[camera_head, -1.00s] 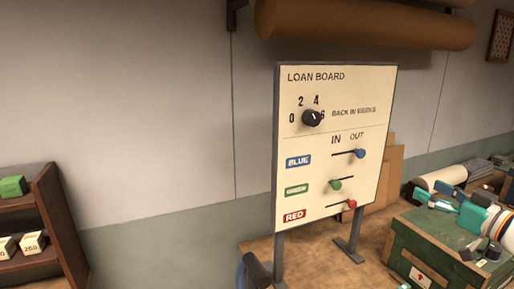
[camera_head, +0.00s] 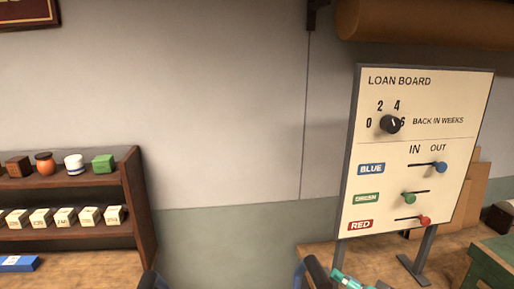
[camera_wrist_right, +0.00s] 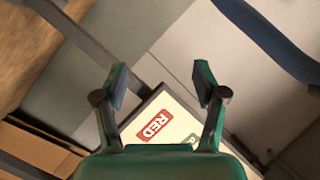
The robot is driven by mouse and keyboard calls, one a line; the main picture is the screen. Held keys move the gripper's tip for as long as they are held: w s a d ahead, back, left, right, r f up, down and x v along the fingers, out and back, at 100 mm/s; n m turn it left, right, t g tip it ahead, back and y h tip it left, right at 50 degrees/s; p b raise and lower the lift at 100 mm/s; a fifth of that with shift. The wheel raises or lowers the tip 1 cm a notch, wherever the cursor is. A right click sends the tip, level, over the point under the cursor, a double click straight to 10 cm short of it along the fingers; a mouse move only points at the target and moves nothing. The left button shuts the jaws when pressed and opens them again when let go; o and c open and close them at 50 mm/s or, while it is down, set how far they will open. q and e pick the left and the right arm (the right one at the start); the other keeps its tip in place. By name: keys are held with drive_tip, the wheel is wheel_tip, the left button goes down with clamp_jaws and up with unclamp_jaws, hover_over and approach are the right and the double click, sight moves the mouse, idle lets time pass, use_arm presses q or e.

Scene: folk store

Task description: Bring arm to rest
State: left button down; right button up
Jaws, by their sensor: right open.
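My right gripper (camera_wrist_right: 160,85) is open and empty in the wrist view, its two teal fingers spread apart. Behind the fingers is the lower corner of the loan board with its RED label (camera_wrist_right: 157,126). In the head view only a teal part of the right gripper (camera_head: 346,281) shows at the bottom edge, below the loan board (camera_head: 400,232). I see no contact with the board. My left gripper is not in view.
The board has a black dial (camera_head: 390,124) and blue (camera_head: 441,167), green (camera_head: 409,198) and red (camera_head: 425,222) slider knobs. A wooden shelf (camera_head: 140,190) with small boxes stands left. A green crate (camera_head: 494,265) is at lower right. Bare wall lies between shelf and board.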

drive_tip(key=s+a+f+g, duration=0.2)
drive_tip(key=s+a+f, duration=0.25)
drive_tip(key=f, duration=0.25)
drive_tip(key=s+a+f+m+g+h, duration=0.1)
drive_tip(key=s+a+f+g, duration=0.15)
drive_tip(key=a+f, duration=0.3)
drive_tip(key=s+a+f+g, duration=0.2)
drive_tip(key=s+a+f, duration=0.2)
drive_tip(key=f, duration=0.3)
drive_tip(key=s+f+g+h, duration=0.1)
drive_tip(key=s+f+g, duration=0.2)
drive_tip(key=s, duration=0.6)
drive_tip(key=s+f+n+g+h, duration=0.1)
drive_tip(key=s+f+g, duration=0.3)
drive_tip(key=s, duration=0.6)
drive_tip(key=shift+s+a+f+n, duration=0.2)
drive_tip(key=shift+s+f+n, duration=0.1)
drive_tip(key=shift+f, duration=0.4)
